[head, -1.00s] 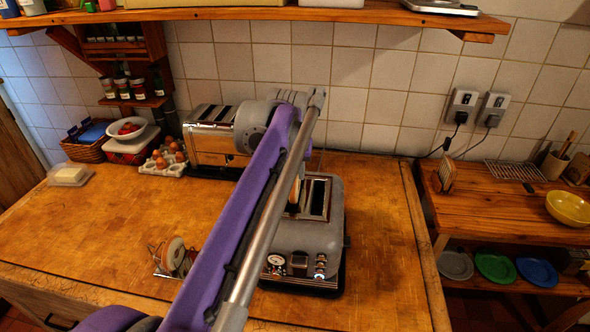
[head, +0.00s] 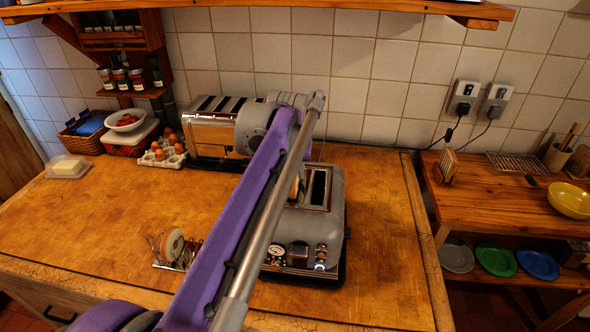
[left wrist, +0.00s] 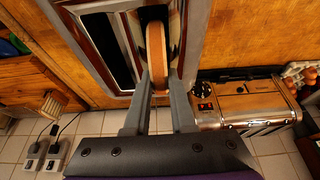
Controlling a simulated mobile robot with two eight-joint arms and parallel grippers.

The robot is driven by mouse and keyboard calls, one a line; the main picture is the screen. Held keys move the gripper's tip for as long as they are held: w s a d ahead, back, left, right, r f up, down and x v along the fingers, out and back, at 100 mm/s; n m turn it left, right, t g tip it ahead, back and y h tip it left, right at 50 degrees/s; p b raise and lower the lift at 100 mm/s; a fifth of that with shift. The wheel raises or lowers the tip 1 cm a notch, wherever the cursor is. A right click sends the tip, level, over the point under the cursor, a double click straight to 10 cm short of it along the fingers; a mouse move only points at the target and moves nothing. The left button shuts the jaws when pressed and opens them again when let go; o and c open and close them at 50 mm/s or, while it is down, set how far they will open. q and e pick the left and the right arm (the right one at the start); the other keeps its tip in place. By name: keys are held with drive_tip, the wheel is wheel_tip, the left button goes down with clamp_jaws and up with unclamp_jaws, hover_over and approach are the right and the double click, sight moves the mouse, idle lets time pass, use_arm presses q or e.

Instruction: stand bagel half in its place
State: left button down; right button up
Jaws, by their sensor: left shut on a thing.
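My left gripper (left wrist: 160,86) is shut on a bagel half (left wrist: 157,48), pale brown and held on edge between the two fingers. The bagel half is lined up with one dark slot of the grey toaster (head: 322,232); how deep it sits in the slot I cannot tell. The toaster's other slot (left wrist: 118,50) looks empty. In the head view my purple left arm hides most of the gripper and part of the toaster. Another round bagel-like piece stands in a small wire rack (head: 168,266) left of my arm. My right gripper is not in view.
A long chrome toaster (head: 211,132) stands against the tiled wall, with an egg tray (head: 163,157) beside it. A butter dish (head: 70,168) is at the far left. The counter's left middle is clear. A lower side table (head: 500,200) with a yellow bowl (head: 568,200) is at right.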

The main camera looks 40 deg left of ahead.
use_arm(q)
drive_tip(key=shift+c, duration=1)
unclamp_jaws()
drive_tip(key=shift+r+p, duration=1.75)
drive_tip(key=shift+r, duration=1.15)
drive_tip(key=shift+r+p, duration=0.7)
drive_tip(key=shift+r, duration=0.5)
drive_tip(key=shift+w+f, duration=0.1)
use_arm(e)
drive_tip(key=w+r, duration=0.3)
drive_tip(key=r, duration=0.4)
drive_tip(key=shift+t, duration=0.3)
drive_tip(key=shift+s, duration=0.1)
